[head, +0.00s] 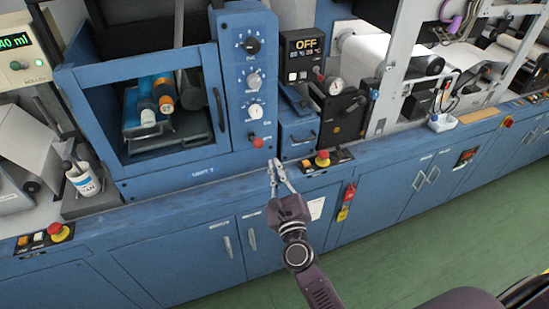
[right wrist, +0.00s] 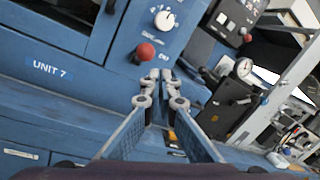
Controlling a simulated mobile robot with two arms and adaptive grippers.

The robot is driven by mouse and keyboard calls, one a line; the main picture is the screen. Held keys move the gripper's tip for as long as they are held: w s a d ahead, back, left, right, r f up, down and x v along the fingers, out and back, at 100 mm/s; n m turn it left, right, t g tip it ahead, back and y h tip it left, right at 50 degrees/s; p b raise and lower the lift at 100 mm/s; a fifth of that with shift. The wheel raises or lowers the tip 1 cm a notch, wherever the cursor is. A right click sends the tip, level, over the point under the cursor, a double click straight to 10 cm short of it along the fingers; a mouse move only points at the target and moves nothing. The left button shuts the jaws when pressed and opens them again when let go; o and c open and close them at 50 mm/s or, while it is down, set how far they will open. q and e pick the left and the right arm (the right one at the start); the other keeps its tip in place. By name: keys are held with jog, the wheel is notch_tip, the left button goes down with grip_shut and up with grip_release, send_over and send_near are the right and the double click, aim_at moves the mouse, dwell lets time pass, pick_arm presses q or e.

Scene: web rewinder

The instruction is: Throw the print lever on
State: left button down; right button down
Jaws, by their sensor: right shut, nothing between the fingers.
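The lever with a red knob (head: 257,142) sits low on the blue control panel of Unit 7, below three dials. I take it for the print lever. In the right wrist view its red knob (right wrist: 145,52) is just above and left of my fingertips, and the small lettering beside it is too blurred to read. My right gripper (head: 274,165) is shut and empty, just below and right of the knob. In the right wrist view my gripper (right wrist: 164,80) shows its fingertips close together, apart from the knob in the picture. My left gripper is not in view.
A black gauge box (head: 343,108) and a display reading OFF (head: 303,53) stand right of the panel. A red stop button (head: 322,158) sits on the ledge below. A cup (head: 83,179) stands at left. The green floor (head: 400,245) is clear in front.

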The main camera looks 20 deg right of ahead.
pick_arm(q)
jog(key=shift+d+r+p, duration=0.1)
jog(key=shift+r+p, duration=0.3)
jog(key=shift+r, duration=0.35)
pick_arm(e)
jog(key=shift+s+r, duration=0.4)
jog(key=shift+s, duration=0.2)
jog(key=shift+s+r, duration=0.35)
jog(key=shift+s, duration=0.2)
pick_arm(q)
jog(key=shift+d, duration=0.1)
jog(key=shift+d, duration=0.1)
